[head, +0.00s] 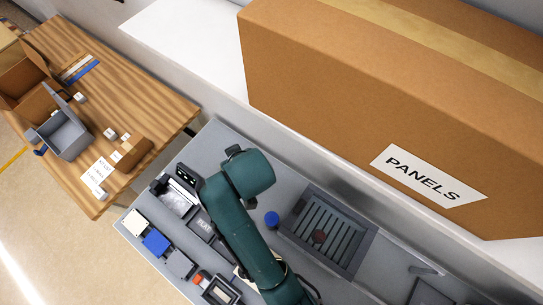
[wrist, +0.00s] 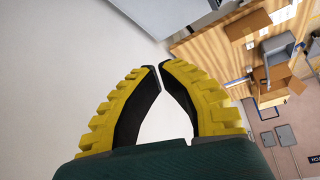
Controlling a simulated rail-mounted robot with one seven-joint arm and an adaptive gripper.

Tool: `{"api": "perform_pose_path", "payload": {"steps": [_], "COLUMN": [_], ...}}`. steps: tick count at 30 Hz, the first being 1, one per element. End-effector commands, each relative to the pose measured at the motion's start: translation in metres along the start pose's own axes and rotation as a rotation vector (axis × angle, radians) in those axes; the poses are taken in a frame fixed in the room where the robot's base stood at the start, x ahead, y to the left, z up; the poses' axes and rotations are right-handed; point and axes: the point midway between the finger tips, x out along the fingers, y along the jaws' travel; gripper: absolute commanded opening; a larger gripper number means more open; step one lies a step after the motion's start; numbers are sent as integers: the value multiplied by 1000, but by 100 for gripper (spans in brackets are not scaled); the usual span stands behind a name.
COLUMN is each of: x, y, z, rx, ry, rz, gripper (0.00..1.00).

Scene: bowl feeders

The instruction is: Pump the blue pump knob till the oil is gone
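The round blue knob (head: 271,218) shows in the head view on the grey bench, just right of my green arm and at the left edge of a slatted grey tray (head: 345,262). What is under the knob is hidden. I cannot make out any oil. My gripper (wrist: 158,66) shows in the wrist view with its yellow-backed fingers curved together at the tips. It is shut, with nothing between the fingers. The knob is not in the wrist view, and I cannot make out the fingers in the head view.
A dark red round thing (head: 319,236) is at the slatted tray. White, blue and grey square blocks line the bench's left edge. A large PANELS box (head: 400,90) stands behind. A wooden table (head: 130,98) with boxes is at the left, with pale floor before it.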

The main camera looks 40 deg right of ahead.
Motion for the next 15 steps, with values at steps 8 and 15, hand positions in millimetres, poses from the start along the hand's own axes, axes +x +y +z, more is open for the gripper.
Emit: {"api": "perform_pose_path", "payload": {"steps": [8,15], "x": [71,80], "y": [18,25], "z": [161,209], "rx": [39,62], "ry": [-524,-647], "rz": [17,21], "gripper": [0,0]}}
